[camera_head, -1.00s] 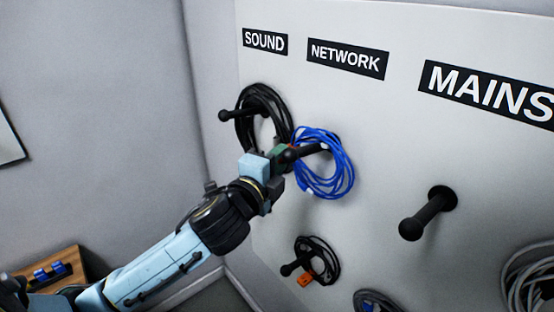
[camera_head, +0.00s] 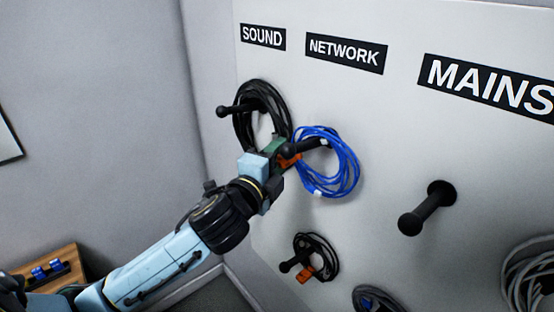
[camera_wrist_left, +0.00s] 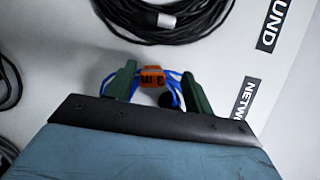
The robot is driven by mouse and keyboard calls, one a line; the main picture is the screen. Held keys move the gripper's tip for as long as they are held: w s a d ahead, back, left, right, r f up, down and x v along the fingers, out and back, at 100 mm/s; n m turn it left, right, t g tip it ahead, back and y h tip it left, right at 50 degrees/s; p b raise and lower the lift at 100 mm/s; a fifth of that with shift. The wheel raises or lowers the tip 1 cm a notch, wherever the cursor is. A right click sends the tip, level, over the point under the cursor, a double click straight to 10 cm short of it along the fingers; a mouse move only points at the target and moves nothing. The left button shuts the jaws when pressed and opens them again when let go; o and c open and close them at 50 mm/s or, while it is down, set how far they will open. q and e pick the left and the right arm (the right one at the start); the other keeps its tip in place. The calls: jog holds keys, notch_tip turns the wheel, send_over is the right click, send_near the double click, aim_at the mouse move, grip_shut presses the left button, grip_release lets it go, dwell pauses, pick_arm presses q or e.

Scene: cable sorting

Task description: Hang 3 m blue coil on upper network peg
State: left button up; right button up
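The blue coil (camera_head: 355,172) hangs around the upper network peg (camera_head: 309,148), under the NETWORK label. Its orange tag (camera_head: 288,161) sits beside my left gripper (camera_head: 279,154). In the left wrist view the gripper's green fingers (camera_wrist_left: 160,82) stand apart. The orange tag (camera_wrist_left: 150,77), marked 3 m, and blue strands show between them, with a gap beside the tag. The dark round peg end (camera_wrist_left: 168,100) shows just behind the strands. My left gripper is close to the peg's outer end. My right gripper is not in view.
A black coil (camera_head: 240,125) hangs on the sound peg (camera_head: 232,110), close left of my gripper. Below are a dark coil with an orange tag (camera_head: 305,273) and another coil (camera_head: 372,298). An empty peg (camera_head: 425,210) is under MAINS. A wooden shelf (camera_head: 60,255) stands lower left.

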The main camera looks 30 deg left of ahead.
pick_arm(q)
jog(key=s+p, duration=0.6)
jog(key=s, duration=0.7)
jog(key=shift+s+d+p, duration=0.25)
jog(key=shift+d+p, duration=0.15)
